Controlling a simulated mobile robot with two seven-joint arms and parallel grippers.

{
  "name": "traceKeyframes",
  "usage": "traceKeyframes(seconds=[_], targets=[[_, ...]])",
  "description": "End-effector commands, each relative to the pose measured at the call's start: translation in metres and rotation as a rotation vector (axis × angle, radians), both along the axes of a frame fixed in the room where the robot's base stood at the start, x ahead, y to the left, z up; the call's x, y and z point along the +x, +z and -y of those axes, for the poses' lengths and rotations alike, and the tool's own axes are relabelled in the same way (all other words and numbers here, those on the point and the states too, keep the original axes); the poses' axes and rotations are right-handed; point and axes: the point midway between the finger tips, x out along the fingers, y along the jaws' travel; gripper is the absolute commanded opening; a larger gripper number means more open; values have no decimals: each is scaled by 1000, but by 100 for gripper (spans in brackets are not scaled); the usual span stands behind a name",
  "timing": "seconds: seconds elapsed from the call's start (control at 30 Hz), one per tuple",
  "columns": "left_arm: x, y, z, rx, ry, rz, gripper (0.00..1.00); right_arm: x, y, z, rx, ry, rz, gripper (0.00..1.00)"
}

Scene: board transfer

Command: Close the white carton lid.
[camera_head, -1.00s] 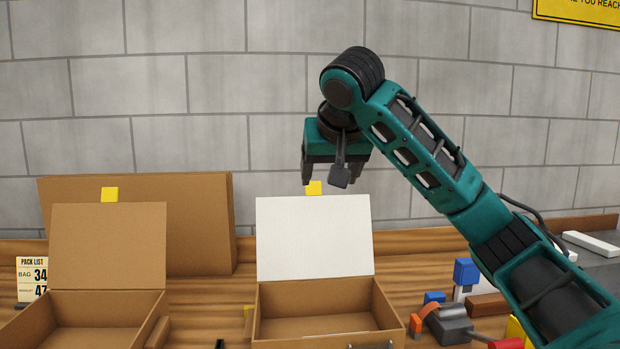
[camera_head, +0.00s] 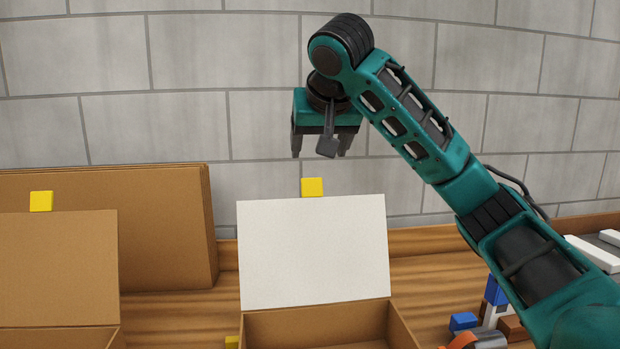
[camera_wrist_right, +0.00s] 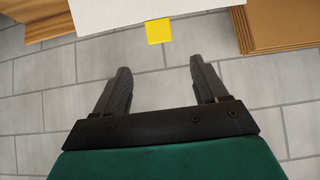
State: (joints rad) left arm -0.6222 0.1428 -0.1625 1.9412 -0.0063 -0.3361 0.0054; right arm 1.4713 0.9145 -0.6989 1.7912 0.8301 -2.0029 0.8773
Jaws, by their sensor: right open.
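The white carton lid (camera_head: 314,252) stands open and nearly upright at the back of an open brown carton (camera_head: 318,328). A yellow tab (camera_head: 312,187) sticks up from the lid's top edge. My right gripper (camera_head: 322,150) is open and empty, above the tab and apart from it. In the right wrist view the yellow tab (camera_wrist_right: 160,31) and the white lid (camera_wrist_right: 140,10) are beyond my open right gripper's fingertips (camera_wrist_right: 160,72). My left gripper is not in view.
A second brown carton with a raised brown lid (camera_head: 58,268) and yellow tab stands to the left. A large brown board (camera_head: 170,225) leans behind it. Blue, white and brown pieces (camera_head: 495,305) lie at the right. The grey wall is behind.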

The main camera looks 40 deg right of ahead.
Motion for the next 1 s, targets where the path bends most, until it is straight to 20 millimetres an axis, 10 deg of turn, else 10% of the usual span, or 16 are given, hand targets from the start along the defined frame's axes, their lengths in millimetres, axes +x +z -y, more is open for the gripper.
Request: traceKeyframes(seconds=[0.6,1.0], targets=[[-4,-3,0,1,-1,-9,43,67,-77,37,0,-2,-4,72],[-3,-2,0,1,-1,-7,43,78,-90,43,0,-1,-1,72]])
